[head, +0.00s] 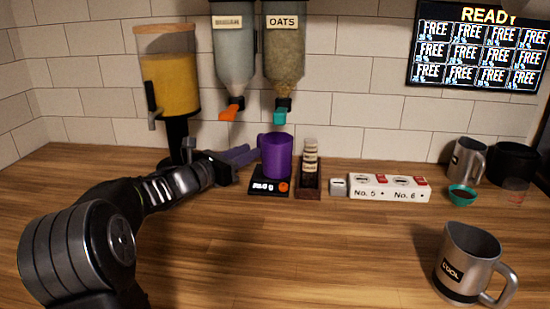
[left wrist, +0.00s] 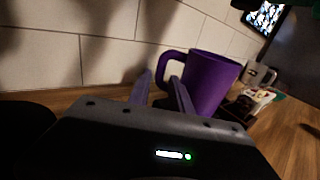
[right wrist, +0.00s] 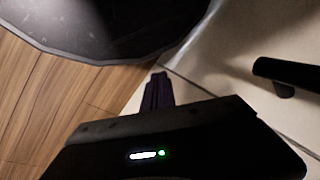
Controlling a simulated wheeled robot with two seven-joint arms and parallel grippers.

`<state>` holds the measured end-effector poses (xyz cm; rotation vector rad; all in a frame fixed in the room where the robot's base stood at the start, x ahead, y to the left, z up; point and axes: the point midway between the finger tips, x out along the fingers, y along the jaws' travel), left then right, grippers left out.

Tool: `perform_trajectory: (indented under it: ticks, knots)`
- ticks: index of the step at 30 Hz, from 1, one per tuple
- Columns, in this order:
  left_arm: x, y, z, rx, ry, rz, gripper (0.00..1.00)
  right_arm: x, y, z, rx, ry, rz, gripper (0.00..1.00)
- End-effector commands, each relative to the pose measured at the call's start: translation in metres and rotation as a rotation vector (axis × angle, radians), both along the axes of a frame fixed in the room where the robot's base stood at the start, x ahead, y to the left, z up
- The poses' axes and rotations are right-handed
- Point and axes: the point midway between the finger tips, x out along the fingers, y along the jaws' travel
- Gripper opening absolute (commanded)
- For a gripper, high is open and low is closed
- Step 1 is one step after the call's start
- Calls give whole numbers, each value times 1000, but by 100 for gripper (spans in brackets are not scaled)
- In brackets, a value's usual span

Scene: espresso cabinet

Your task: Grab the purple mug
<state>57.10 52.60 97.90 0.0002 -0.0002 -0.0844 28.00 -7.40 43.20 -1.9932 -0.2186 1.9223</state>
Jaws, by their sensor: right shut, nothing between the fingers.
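The purple mug (head: 277,156) stands upright on a small black scale (head: 268,188) near the back wall, with its handle on the left side. The mug (left wrist: 212,80) also shows in the left wrist view, just beyond my fingers. My left gripper (head: 255,153) reaches in from the left at the handle side of the mug. In the left wrist view its two purple fingers (left wrist: 161,76) are apart, and the handle's outer edge appears between the tips. I cannot tell whether they touch it. My right gripper (right wrist: 158,76) is shut and empty, away from the mug.
A juice dispenser (head: 168,85) stands behind my left arm. Two hanging dispensers (head: 284,50) are above the mug. A metal mug (head: 465,265) stands front right. The counter's middle front is clear.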

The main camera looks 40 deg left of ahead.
Motion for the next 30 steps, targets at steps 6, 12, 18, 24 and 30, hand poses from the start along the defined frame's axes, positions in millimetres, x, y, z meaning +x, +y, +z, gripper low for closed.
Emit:
perform_trajectory:
  ticks: [6, 12, 18, 24, 30]
  knots:
    - [27, -3, -2, -2, 1, -2, 25, 0, 0, 6, 0, 0, 0, 0]
    - [49, -4, -2, -1, 0, 0, 25, 0, 0, 9, 0, 0, 0, 0]
    - [50, -4, -2, -1, 0, 0, 25, 0, 0, 8, 0, 0, 0, 0]
    - [50, -4, -2, -1, 0, 0, 25, 0, 0, 8, 0, 0, 0, 0]
    - [50, -4, -2, -1, 0, 0, 25, 0, 0, 8, 0, 0, 0, 0]
